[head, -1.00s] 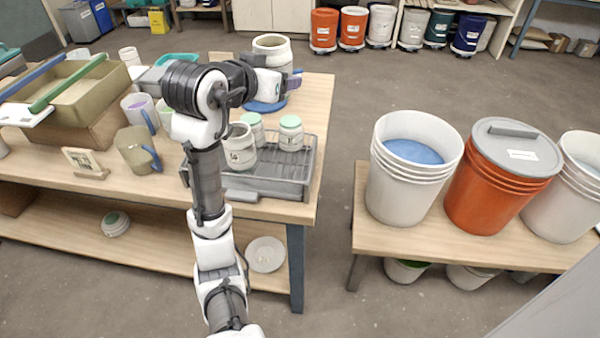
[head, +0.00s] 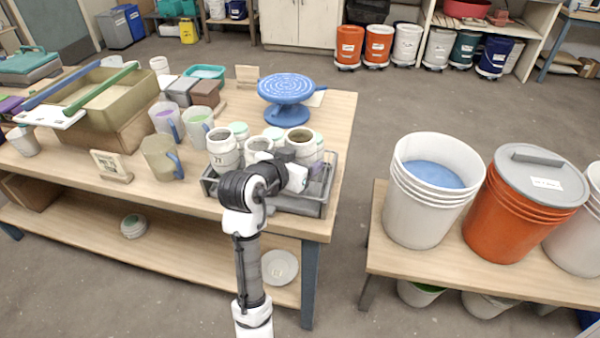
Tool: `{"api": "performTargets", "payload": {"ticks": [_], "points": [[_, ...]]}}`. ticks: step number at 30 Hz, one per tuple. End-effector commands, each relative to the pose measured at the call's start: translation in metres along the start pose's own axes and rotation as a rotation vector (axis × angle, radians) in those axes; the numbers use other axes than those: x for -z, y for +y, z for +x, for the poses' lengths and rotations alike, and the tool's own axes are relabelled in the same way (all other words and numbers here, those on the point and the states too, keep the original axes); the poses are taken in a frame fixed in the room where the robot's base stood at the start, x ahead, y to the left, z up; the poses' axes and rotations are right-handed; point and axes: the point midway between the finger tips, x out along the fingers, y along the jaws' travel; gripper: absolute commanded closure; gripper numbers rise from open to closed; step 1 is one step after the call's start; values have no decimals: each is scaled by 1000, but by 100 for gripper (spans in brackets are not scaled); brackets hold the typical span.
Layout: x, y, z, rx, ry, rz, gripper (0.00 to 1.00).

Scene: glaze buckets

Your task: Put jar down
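An open white jar (head: 301,142) with a brown inside stands upright at the right of the grey tray (head: 322,207). My gripper (head: 306,168) is at this jar, with a purple-grey finger against its right side, and looks shut on it. My wrist hides the jar's lower part, so I cannot tell whether its base touches the tray. Two other open white jars, a left one (head: 222,150) and a middle one (head: 258,147), stand in the tray. Jars with pale green lids (head: 239,129) are close behind. The blue banding wheel (head: 286,88) is empty.
Mugs (head: 198,122), a pitcher (head: 158,158) and a small card stand (head: 111,165) are left of the tray. A large olive basin (head: 110,95) is further left. Buckets (head: 425,200) stand on a separate bench at right.

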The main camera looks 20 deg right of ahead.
Motion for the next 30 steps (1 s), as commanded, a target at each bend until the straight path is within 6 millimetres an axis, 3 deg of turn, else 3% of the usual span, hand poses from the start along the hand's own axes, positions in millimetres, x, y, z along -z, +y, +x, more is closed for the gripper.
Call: {"api": "performTargets", "payload": {"ticks": [9,22,23,25,30], "points": [[-33,0,14,-1,-1,-3,81],[-41,0,17,1,2,1,81],[-41,0,17,0,0,0,34],[-40,0,16,0,0,0,26],[-40,0,16,0,0,0,26]]}}
